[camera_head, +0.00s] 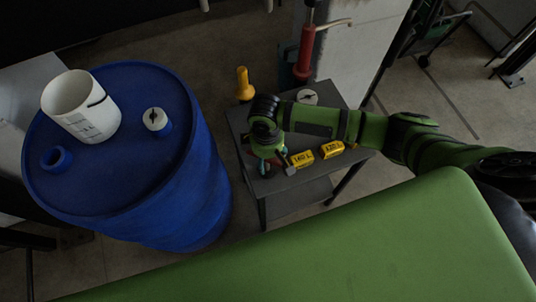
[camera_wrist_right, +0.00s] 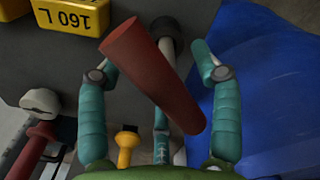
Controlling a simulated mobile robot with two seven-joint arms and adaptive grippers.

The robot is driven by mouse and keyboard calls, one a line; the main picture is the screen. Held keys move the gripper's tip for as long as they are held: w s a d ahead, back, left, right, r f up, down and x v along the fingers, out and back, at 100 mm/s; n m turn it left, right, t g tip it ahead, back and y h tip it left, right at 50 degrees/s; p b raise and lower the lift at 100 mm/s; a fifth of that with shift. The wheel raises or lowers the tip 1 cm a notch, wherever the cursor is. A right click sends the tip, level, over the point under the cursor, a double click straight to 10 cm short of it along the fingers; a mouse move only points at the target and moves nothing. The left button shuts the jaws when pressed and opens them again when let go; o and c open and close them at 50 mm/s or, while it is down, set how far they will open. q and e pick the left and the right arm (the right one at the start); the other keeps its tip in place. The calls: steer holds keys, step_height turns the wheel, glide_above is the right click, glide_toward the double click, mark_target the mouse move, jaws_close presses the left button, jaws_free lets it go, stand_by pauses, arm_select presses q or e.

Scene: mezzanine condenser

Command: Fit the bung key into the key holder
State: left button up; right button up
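My right gripper (camera_head: 268,164) is over the front left of the small grey table. In the right wrist view its teal fingers (camera_wrist_right: 155,75) surround a thick red bar, which I take for the handle of the bung key (camera_wrist_right: 150,70). The bar lies slanted between the fingers and seems gripped; the contact is partly hidden. A grey rod and a dark round end show behind it, and I cannot tell whether they belong to the key. I cannot pick out the key holder with certainty. My left gripper is not in view.
Two yellow blocks (camera_head: 302,158) lie on the table (camera_head: 285,191) beside the gripper. A white-topped round piece (camera_head: 307,97) is at its back. The blue drum (camera_head: 95,185) stands left, carrying a white bucket (camera_head: 78,108) and a white-topped bung (camera_head: 155,119). A green surface (camera_head: 330,250) fills the front.

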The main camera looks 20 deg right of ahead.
step_height(320, 180, up, 12)
steer(key=shift+w+a+r, duration=0.1)
stand_by(0.6)
stand_by(0.9)
